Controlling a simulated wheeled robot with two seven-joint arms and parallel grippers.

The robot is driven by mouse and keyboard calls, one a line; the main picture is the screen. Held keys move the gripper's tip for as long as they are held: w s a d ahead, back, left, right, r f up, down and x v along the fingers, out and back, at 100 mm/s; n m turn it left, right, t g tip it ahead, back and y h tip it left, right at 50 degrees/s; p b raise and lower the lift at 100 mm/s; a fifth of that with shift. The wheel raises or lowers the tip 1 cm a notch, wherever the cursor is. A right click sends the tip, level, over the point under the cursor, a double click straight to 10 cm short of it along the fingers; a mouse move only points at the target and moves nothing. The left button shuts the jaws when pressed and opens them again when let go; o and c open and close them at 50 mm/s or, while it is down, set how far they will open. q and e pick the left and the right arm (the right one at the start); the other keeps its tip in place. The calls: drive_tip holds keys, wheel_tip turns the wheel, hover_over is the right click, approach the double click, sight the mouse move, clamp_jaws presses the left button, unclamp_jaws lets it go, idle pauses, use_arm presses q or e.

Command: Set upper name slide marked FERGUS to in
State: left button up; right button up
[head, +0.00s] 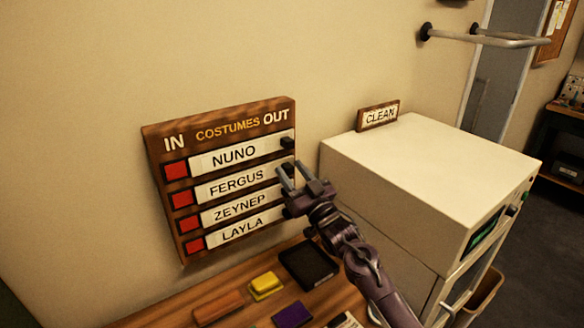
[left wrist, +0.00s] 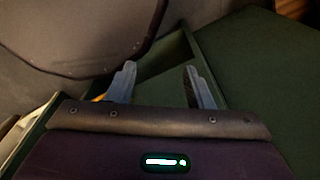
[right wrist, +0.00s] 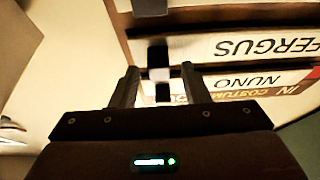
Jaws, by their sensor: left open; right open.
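A brown wooden board (head: 220,122) hangs on the wall, with IN at left and OUT at right. The white FERGUS slide (head: 237,182) is second from the top, with a red square exposed at its left, so it sits toward OUT. It also shows upside down in the right wrist view (right wrist: 262,46). My right gripper (head: 292,167) is open at the board's right edge, by the black FERGUS knob (right wrist: 158,54). The knob appears between the fingers' lines; contact cannot be told. My left gripper (left wrist: 160,70) is open and empty, away from the board.
The NUNO (head: 234,155), ZEYNEP (head: 236,208) and LAYLA (head: 242,229) slides also show red squares at left. A white cabinet (head: 430,175) stands right of the board. Below lie a black pad (head: 308,264), a yellow block (head: 266,284) and other small items.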

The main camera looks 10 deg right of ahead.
sight(265, 168)
drive_tip(key=shift+r, duration=0.15)
drive_tip(key=shift+w, duration=0.1)
clamp_jaws()
drive_tip(key=shift+s+a+b, duration=0.1)
drive_tip(key=shift+s+a, duration=0.25)
drive_tip(key=shift+a, duration=0.55)
drive_tip(key=shift+s+a+b, duration=0.1)
drive_tip(key=shift+s+a, duration=0.3)
drive_tip(key=shift+a, duration=0.55)
drive_tip(key=shift+s+a+b, duration=0.1)
drive_tip(key=shift+s+a, duration=0.25)
drive_tip(key=shift+a, duration=0.55)
use_arm(q)
drive_tip(key=shift+w+a+f, duration=0.1)
drive_tip(key=shift+w+a, duration=0.05)
drive_tip(key=shift+w, duration=0.35)
use_arm(e)
drive_tip(key=shift+d, duration=0.1)
